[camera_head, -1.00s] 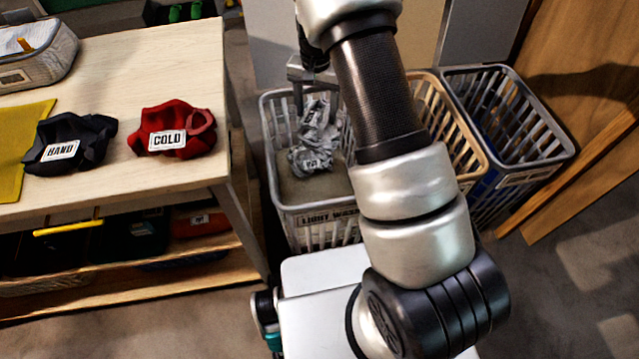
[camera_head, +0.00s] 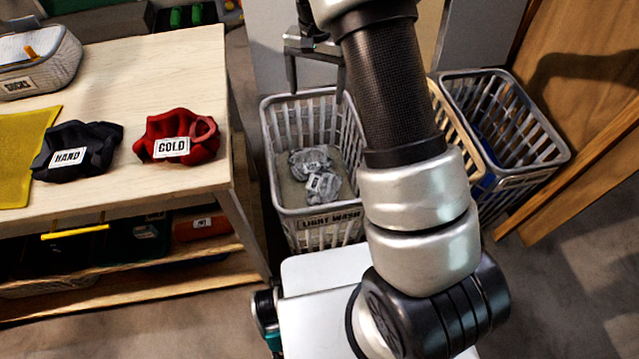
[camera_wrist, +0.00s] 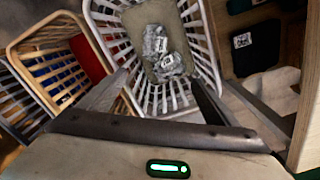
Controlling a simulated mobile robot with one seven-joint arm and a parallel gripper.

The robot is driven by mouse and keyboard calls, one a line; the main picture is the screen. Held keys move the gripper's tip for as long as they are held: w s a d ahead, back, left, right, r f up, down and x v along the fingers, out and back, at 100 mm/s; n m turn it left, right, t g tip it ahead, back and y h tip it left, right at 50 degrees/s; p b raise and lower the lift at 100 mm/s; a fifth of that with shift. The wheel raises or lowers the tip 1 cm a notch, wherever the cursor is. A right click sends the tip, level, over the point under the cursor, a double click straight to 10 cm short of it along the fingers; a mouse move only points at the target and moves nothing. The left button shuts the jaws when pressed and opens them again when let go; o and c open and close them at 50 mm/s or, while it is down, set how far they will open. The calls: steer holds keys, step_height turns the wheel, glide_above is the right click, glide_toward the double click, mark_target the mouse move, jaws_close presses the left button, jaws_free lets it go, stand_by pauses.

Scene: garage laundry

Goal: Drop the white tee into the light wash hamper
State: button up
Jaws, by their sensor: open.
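The white tee (camera_head: 318,178) looks crumpled and greyish-white with small tags, and lies on the bottom of the light wash hamper (camera_head: 332,220), a grey slatted basket labelled "LIGHT WASH". In the wrist view the tee (camera_wrist: 165,50) also lies inside the hamper (camera_wrist: 205,45). It shows as two bunched parts; I cannot tell whether these are one garment or two. My gripper (camera_head: 315,88) is open and empty above the hamper's back rim, apart from the tee. Its fingers (camera_wrist: 165,105) also show in the wrist view.
A tan hamper (camera_head: 458,135) and a dark grey hamper (camera_head: 520,175) stand to the right. A wooden table (camera_head: 110,215) on the left holds a dark cloth (camera_head: 75,140) tagged "HAND", a red cloth (camera_head: 190,130) tagged "COLD", and a socks pouch (camera_head: 40,62).

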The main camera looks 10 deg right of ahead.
step_height(320, 180, up, 8)
steer(key=p, duration=0.1)
stand_by(0.5)
